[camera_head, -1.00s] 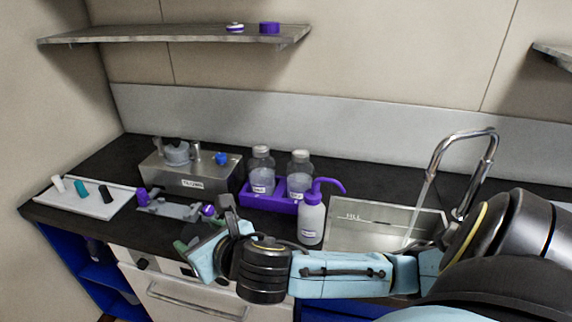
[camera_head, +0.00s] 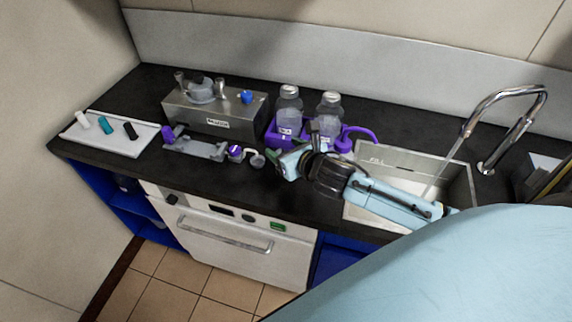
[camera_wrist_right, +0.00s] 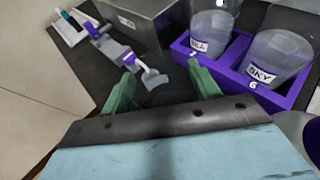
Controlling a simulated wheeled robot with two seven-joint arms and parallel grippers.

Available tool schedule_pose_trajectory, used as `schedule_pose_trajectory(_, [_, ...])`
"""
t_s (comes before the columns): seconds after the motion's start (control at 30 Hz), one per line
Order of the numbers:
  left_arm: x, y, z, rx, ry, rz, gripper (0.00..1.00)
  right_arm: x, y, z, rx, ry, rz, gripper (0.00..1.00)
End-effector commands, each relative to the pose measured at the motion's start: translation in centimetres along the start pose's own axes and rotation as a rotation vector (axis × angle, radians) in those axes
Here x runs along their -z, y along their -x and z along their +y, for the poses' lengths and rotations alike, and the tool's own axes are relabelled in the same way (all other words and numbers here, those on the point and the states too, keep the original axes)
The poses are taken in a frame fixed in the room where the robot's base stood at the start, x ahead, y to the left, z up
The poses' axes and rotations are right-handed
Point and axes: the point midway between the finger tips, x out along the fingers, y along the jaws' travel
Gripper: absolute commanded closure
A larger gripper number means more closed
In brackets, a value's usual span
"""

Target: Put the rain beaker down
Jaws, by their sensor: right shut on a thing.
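My right gripper (camera_head: 281,163) is low over the counter, left of the sink and in front of the purple rack. In the right wrist view its green fingers (camera_wrist_right: 162,76) stand apart, around a thing that I cannot make out clearly. A small grey piece (camera_wrist_right: 155,79) shows between the fingertips; I cannot tell whether they touch it. Two clear labelled beakers, a left one (camera_wrist_right: 212,35) and a right one (camera_wrist_right: 275,58), stand upright in the rack. The right label looks like "SKY"; I cannot read the left one surely, so which is the rain beaker is unclear. My left gripper is not in view.
The purple rack (camera_wrist_right: 235,76) holds both beakers, with capped bottles (camera_head: 331,102) behind. A steel device (camera_head: 215,109) stands left of it. A grey fixture (camera_head: 195,148) and white tray (camera_head: 111,140) lie further left. The sink (camera_head: 404,158) with running tap is right. The front counter strip is clear.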

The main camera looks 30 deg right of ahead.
Motion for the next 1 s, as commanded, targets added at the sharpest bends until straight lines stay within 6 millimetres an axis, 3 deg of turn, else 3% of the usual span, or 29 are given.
schedule_pose_trajectory(0.2, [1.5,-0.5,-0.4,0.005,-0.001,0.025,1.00,1.6,-0.8,0.0,0.002,0.000,-0.002,0.63])
schedule_pose_trajectory(0.43, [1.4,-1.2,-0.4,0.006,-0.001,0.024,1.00,4.5,-1.9,0.0,0.001,-0.001,-0.001,0.63])
schedule_pose_trajectory(0.8, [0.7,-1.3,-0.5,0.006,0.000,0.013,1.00,4.8,-2.1,0.0,0.000,0.002,-0.002,0.63])
schedule_pose_trajectory(0.83, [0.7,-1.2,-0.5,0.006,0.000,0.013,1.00,4.7,-2.0,0.0,0.000,0.002,-0.002,0.35])
schedule_pose_trajectory(1.0, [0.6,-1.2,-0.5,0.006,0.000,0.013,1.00,4.7,-2.0,0.0,0.001,0.002,-0.002,0.17])
